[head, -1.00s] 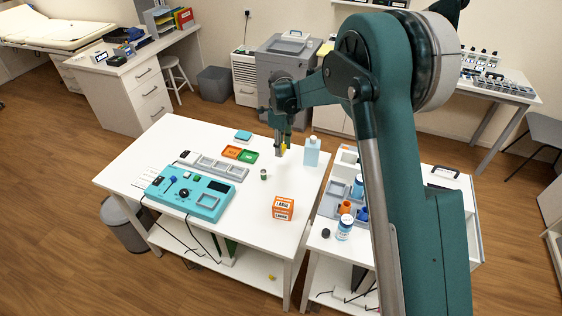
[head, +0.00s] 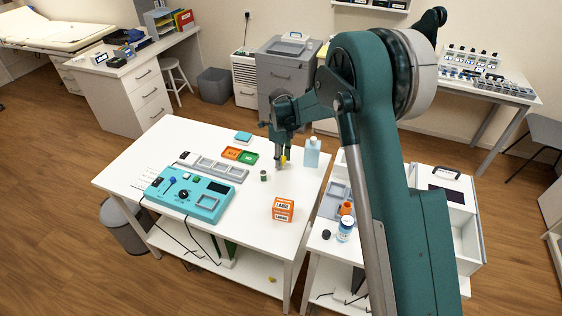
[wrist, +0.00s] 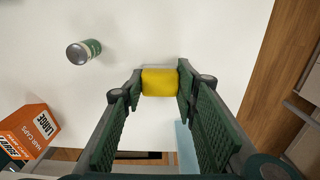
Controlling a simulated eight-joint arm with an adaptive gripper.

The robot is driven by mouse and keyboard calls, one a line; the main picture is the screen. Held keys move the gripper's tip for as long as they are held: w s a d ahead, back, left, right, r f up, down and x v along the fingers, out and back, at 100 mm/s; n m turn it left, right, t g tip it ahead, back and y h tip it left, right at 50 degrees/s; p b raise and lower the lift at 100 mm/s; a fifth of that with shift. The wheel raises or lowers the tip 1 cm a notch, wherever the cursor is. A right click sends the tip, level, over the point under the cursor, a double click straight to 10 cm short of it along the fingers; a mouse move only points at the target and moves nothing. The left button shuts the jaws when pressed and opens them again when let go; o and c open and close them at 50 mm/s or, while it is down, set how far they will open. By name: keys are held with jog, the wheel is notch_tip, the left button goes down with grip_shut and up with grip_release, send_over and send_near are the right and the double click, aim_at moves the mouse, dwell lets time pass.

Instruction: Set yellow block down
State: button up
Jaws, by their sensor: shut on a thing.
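The yellow block (wrist: 159,82) is between the fingertips of my gripper (wrist: 158,88) in the wrist view, with a green pad against each side. In the head view my gripper (head: 281,160) is over the far right part of the white table (head: 245,262), and a bit of the yellow block (head: 284,160) shows at the fingertips. The block is at or just above the tabletop; I cannot tell whether it touches. A pale strip shows just behind the block in the wrist view.
A small green can (head: 264,175) stands left of my gripper. A pale blue bottle (head: 312,152) stands close on the right. An orange box (head: 283,209) is nearer the front. Orange and green trays (head: 248,156) and a teal control panel (head: 188,194) lie left.

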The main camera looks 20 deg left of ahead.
jog(key=shift+f, duration=0.4)
jog(key=shift+f, duration=0.2)
jog(key=o, duration=0.8)
jog(key=shift+r, duration=0.2)
notch_tip(320, 180, up, 12)
jog(key=shift+p, duration=0.6)
dwell(0.4)
